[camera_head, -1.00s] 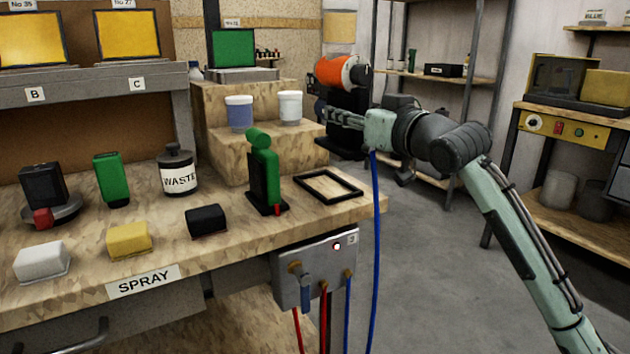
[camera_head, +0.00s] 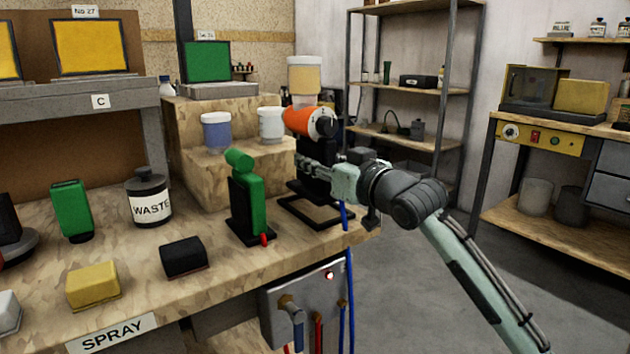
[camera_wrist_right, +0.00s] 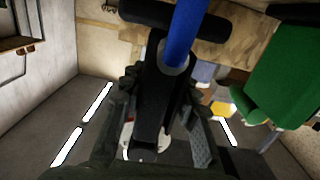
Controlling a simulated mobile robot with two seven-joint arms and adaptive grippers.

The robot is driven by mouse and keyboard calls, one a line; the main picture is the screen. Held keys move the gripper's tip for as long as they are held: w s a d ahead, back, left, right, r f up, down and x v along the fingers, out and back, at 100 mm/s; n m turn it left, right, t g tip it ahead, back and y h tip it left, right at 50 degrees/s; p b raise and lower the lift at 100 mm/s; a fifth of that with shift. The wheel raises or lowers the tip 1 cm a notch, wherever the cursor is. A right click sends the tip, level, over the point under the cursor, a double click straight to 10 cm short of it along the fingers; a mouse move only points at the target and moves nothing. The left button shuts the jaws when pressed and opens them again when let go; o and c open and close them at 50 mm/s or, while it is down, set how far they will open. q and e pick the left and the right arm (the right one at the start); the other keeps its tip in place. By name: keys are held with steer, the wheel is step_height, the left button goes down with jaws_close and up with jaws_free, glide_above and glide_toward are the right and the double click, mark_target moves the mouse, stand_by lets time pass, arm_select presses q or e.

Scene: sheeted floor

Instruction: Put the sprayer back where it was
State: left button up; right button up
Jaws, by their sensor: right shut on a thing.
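The sprayer (camera_head: 303,120) has an orange and black body, a pale yellow cup on top and a blue hose below. My right gripper (camera_head: 312,168) is shut on its black handle. The sprayer is upright at the bench's right end, over a black square frame (camera_head: 290,212) lying on the wood. I cannot tell whether its base touches the bench. In the right wrist view the black handle (camera_wrist_right: 153,100) and blue hose (camera_wrist_right: 187,30) lie between my fingers. My left gripper is not in view.
A green sprayer (camera_head: 247,200) stands close left of the frame. Two lidded cups (camera_head: 216,135) stand on the wooden step behind. A waste jar (camera_head: 148,200), a black block (camera_head: 183,257) and a yellow block (camera_head: 93,286) are farther left. Open floor lies right of the bench.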

mark_target(315, 177)
steer(key=shift+f, duration=1.6)
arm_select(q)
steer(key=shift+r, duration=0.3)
arm_select(e)
steer(key=o, duration=0.4)
steer(key=shift+f, duration=0.25)
steer(key=shift+c, duration=0.2)
steer(key=o, duration=0.4)
steer(key=shift+c, duration=0.2)
steer(key=shift+r, duration=0.1)
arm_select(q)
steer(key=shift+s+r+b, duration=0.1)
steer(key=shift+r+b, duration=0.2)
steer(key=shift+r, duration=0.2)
arm_select(e)
steer(key=v, duration=1.2)
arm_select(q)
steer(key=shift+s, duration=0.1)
arm_select(e)
steer(key=shift+s, duration=0.1)
